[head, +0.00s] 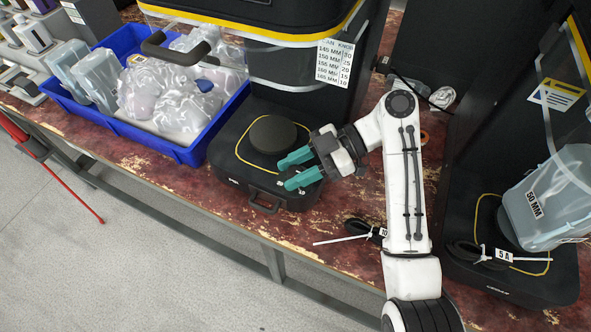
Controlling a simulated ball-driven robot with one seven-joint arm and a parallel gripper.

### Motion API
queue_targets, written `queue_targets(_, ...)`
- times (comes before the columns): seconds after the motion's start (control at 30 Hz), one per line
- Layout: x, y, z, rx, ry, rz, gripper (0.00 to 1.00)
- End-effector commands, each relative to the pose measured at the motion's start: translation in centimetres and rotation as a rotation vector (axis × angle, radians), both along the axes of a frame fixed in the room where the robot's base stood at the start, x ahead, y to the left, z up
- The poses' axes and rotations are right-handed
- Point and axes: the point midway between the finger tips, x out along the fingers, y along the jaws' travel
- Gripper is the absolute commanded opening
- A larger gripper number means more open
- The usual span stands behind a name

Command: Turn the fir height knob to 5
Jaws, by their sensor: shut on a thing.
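The black seamer (232,170) in the middle has a low base with a thin yellow line around a dark round plate (272,135). My gripper (291,172) reaches over the right part of this base from the right. Its two teal fingers stand a little apart, closed on a dark thing between them, apparently the height knob. The knob blends into the black base, and its scale and pointer cannot be made out. A white card (335,62) on the seamer lists can sizes in MM beside knob numbers. No label reading "fir" is legible.
A blue crate (190,155) with clear-wrapped goods stands left of the seamer. A second black seamer (540,280) at right holds a clear container (550,200) marked 50 MM. A black cable with a tag (378,232) lies near the worn red bench's (300,225) front edge.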

Motion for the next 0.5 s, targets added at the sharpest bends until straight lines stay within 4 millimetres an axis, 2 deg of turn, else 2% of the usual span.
queue_targets(0.5, -0.07, 0.01, -0.30, -0.004, 0.004, 0.041, 0.08)
